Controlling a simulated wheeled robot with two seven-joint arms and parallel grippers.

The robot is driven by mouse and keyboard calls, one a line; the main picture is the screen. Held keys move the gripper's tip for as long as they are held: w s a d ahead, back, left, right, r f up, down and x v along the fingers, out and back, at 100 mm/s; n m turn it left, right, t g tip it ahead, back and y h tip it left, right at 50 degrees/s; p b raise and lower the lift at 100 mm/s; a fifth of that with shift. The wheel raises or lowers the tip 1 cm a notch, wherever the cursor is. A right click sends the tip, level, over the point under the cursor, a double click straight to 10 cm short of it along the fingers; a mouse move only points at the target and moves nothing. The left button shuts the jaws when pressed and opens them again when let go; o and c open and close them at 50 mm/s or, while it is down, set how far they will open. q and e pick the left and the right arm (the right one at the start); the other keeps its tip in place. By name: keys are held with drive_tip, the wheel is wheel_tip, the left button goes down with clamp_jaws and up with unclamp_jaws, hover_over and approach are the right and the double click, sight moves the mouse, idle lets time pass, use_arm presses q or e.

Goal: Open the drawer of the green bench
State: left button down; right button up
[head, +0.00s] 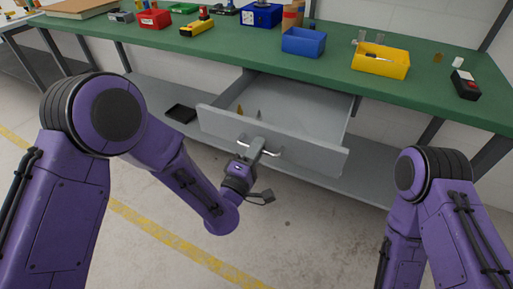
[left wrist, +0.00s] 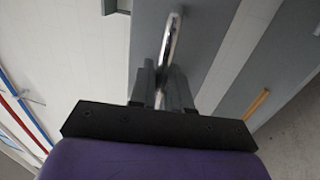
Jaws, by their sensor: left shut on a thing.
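The green bench (head: 330,66) spans the back of the head view. Its grey drawer (head: 272,140) is pulled well out toward me, and its inside shows, with a few small objects in it. A silver bar handle (head: 268,152) sits on the drawer front. My left gripper (head: 250,147) is shut on the handle. The left wrist view also shows the handle (left wrist: 173,38) running between the gripper's two fingers (left wrist: 161,88). My right arm shows at the lower right of the head view, but its gripper is out of view.
On the bench top are a blue bin (head: 303,42), a yellow bin (head: 381,61), a red bin (head: 154,19) and a black-and-red device (head: 465,84). A black tray (head: 181,113) lies on the lower shelf. The floor before the drawer is clear.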

use_arm(q)
drive_tip(key=c, duration=1.3)
unclamp_jaws()
drive_tip(key=shift+c, duration=0.2)
drive_tip(key=b+v, duration=0.3)
drive_tip(key=v, duration=0.7)
drive_tip(key=shift+s, duration=0.3)
